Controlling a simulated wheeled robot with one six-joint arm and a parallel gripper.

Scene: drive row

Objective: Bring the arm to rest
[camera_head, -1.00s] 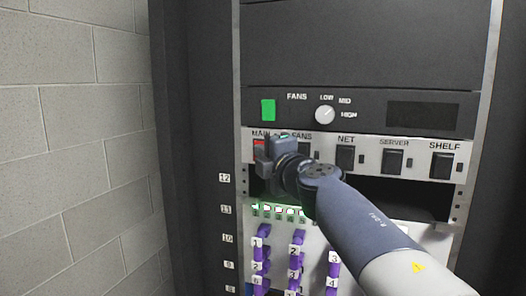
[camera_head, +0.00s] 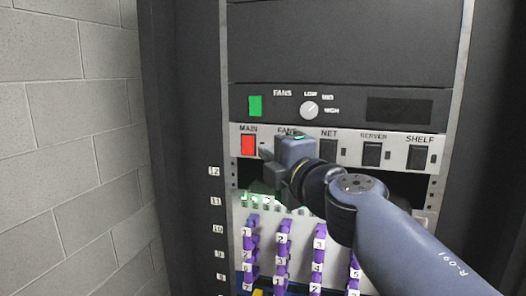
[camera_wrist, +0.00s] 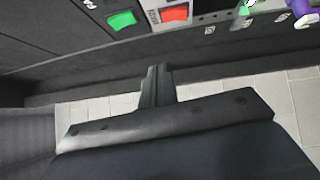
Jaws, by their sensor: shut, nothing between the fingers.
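My arm reaches in from the lower right of the head view. My gripper (camera_head: 264,152) is in front of the switch strip (camera_head: 349,153), just right of the red MAIN switch (camera_head: 248,145), and covers most of the FANS switch. In the wrist view my gripper (camera_wrist: 157,70) has its fingers together with nothing between them. The red switch (camera_wrist: 174,14) shows beyond the fingertips there, apart from them. Whether the gripper touches the strip cannot be told from the head view.
Below are purple numbered cables (camera_head: 283,248). A block wall (camera_head: 70,140) stands left of the rack.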

